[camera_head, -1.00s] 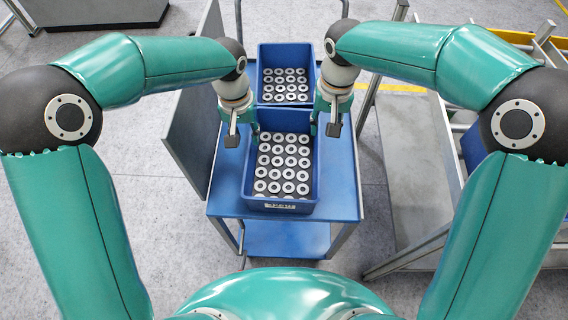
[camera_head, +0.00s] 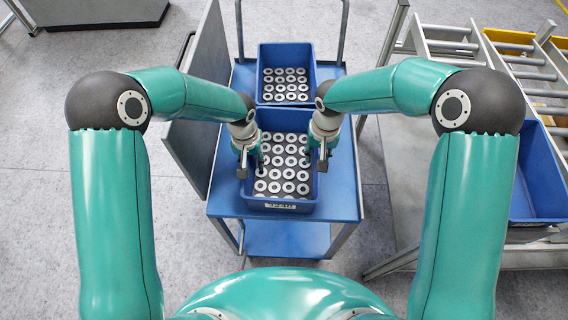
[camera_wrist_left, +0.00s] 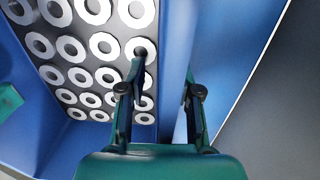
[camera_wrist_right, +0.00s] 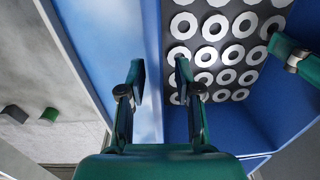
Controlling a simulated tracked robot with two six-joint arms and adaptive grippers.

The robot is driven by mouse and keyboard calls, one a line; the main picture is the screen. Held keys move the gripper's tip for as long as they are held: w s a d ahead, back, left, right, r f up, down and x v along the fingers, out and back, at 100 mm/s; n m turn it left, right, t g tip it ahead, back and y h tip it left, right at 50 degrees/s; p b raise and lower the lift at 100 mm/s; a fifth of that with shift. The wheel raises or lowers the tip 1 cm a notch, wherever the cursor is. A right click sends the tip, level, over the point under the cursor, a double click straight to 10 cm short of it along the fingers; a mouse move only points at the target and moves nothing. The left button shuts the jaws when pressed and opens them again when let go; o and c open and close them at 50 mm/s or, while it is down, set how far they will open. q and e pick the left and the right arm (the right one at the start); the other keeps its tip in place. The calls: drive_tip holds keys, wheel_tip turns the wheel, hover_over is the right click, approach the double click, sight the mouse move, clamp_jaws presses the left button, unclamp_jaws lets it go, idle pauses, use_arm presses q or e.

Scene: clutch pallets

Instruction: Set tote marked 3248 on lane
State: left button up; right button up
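A blue tote (camera_head: 312,205) with rows of grey rings stands at the front of the blue cart. Its front label (camera_head: 281,206) is too small to read surely. My left gripper (camera_head: 249,166) is at its left wall. In the left wrist view the open fingers (camera_wrist_left: 163,88) straddle the wall (camera_wrist_left: 176,60), with a gap between them. My right gripper (camera_head: 315,162) is at the right wall. In the right wrist view its open fingers (camera_wrist_right: 160,82) straddle that wall likewise. The roller lane (camera_head: 530,75) is at the right.
A second blue tote (camera_head: 313,68) of rings stands right behind the front one on the cart (camera_head: 346,185). Another blue tote (camera_head: 537,170) is at the right, below the rollers. A grey panel (camera_head: 190,140) stands at the cart's left.

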sight(318, 150)
use_arm(q)
clamp_jaws()
use_arm(e)
clamp_jaws()
use_arm(q)
drive_tip(key=shift+r, duration=0.2)
use_arm(e)
drive_tip(key=shift+w+r, duration=0.1)
drive_tip(key=shift+r, duration=0.1)
